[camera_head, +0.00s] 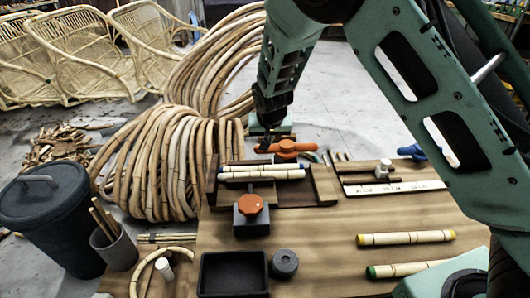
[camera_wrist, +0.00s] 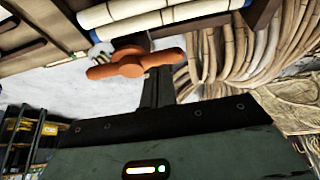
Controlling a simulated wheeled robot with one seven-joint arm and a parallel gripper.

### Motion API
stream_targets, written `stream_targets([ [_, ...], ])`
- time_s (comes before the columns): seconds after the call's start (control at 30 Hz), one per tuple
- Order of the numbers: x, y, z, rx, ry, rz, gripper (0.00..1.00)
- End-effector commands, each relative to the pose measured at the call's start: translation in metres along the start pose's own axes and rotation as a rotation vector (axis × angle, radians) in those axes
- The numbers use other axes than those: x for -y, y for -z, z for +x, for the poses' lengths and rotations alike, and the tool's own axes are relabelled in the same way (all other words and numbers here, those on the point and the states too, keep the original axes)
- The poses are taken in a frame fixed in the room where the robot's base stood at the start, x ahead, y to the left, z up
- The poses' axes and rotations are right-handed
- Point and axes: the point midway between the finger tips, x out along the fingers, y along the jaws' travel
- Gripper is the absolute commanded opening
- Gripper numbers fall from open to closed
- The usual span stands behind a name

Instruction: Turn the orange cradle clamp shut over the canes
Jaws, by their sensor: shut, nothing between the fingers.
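The orange clamp handle (camera_head: 290,147) sits on a mount behind the dark wooden cradle (camera_head: 320,188). Its long bar lies roughly parallel to the canes, not across them. White canes (camera_head: 262,175) lie in the cradle, at least one with blue ends; they also show at the top of the wrist view (camera_wrist: 140,22). My gripper (camera_head: 265,145) is shut and empty, pointing down at the left end of the handle. In the wrist view, the handle (camera_wrist: 130,66) lies close to my dark fingers (camera_wrist: 156,85). I cannot tell whether they touch.
An orange knob (camera_head: 250,204) on a dark block stands in front of the cradle. Big cane coils (camera_head: 165,165) are at left. A black tray (camera_head: 232,273), a dark round piece (camera_head: 285,263) and loose canes (camera_head: 405,237) lie on the bench. The bench's middle is clear.

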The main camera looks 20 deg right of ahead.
Motion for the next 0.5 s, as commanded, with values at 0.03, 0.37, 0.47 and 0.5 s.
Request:
stream_targets([
  [0.03,0.000,0.000,-0.001,0.001,0.000,0.000,0.00],
  [0.37,-0.001,-0.002,0.014,0.004,-0.001,0.000,0.00],
  [0.47,-0.001,-0.003,0.031,0.004,-0.001,0.001,0.00],
  [0.5,-0.001,-0.003,0.039,0.004,-0.002,0.001,0.00],
])
